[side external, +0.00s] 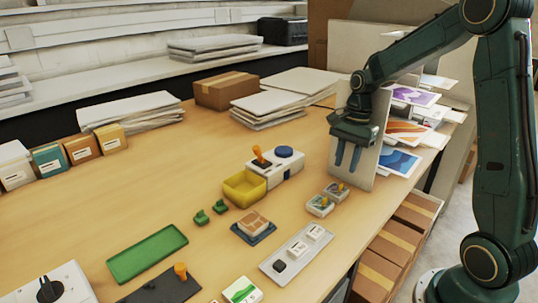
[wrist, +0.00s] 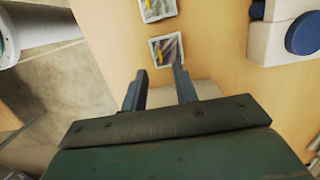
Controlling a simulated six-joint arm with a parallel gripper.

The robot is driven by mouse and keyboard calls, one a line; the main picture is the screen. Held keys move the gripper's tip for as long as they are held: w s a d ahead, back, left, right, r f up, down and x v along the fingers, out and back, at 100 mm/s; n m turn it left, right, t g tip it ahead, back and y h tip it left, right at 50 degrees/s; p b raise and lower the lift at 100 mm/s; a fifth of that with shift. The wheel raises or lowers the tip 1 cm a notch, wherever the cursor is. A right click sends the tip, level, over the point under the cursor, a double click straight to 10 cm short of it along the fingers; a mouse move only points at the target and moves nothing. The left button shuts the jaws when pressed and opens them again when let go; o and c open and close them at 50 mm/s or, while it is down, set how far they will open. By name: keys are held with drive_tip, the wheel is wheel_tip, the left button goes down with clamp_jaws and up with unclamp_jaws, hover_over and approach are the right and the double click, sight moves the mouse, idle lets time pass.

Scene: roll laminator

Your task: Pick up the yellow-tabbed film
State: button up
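Two small square pieces with white borders and yellow-orange marks lie near the table's right edge. The nearer piece (side external: 320,206) and the farther piece (side external: 337,192) lie one behind the other. I cannot tell for certain which is the yellow-tabbed film. In the wrist view, one such piece (wrist: 167,50) lies just beyond my fingertips, and another (wrist: 156,9) is cut by the top edge. My gripper (side external: 347,168) is above the table edge, fingers pointing down, apart from both pieces. Its fingers are open and empty in the wrist view (wrist: 160,82).
A white device with a blue knob (side external: 284,152) and a yellow bin (side external: 244,186) stand left of the pieces. A grey tray (side external: 291,255) lies nearer. An upright pale panel (side external: 364,176) stands behind my gripper. A green tray (side external: 147,253) lies at front left.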

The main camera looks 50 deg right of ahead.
sight(342, 184)
drive_tip(key=shift+f, duration=0.2)
drive_tip(key=shift+a+f, duration=0.2)
drive_tip(key=shift+f, duration=1.35)
drive_tip(key=shift+a+f, duration=0.2)
drive_tip(key=shift+f, duration=1.3)
clamp_jaws()
